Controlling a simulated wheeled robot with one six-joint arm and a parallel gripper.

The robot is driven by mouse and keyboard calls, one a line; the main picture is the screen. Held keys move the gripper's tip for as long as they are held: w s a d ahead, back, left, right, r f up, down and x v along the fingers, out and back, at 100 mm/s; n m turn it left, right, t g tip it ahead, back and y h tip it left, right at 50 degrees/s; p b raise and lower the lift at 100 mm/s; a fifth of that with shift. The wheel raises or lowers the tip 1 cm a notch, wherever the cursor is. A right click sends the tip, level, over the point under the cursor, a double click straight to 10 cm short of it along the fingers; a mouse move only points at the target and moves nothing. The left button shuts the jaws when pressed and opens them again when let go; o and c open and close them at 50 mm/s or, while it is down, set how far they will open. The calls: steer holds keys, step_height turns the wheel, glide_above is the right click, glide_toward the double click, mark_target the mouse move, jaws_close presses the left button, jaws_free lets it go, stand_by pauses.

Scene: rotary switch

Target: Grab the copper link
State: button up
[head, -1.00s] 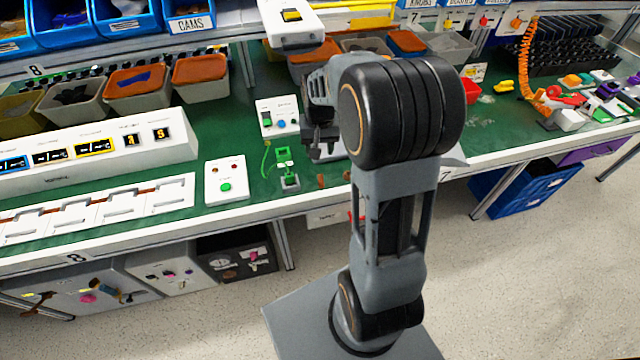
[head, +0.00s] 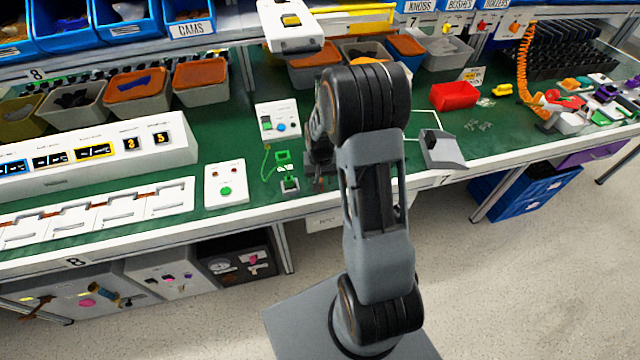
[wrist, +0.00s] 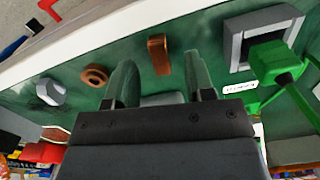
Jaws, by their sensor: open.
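The copper link (wrist: 159,53) shows in the wrist view as a small copper-brown bar on the green bench top. My gripper (wrist: 159,62) is open, one finger on each side of the link in the picture, with clear gaps to both. I cannot tell how far the fingertips are above the bench. In the head view my gripper (head: 319,172) is low over the front of the bench, and my arm hides much of it and the link.
A copper ring (wrist: 96,75) and a grey nut (wrist: 49,91) lie left of the link in the wrist view. A green fixture on a grey base (wrist: 238,45) stands close on the right. The bench's white front edge (wrist: 100,35) runs near the link.

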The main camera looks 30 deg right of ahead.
steer(key=shift+f, duration=1.05)
steer(key=shift+c, duration=0.2)
jaws_close()
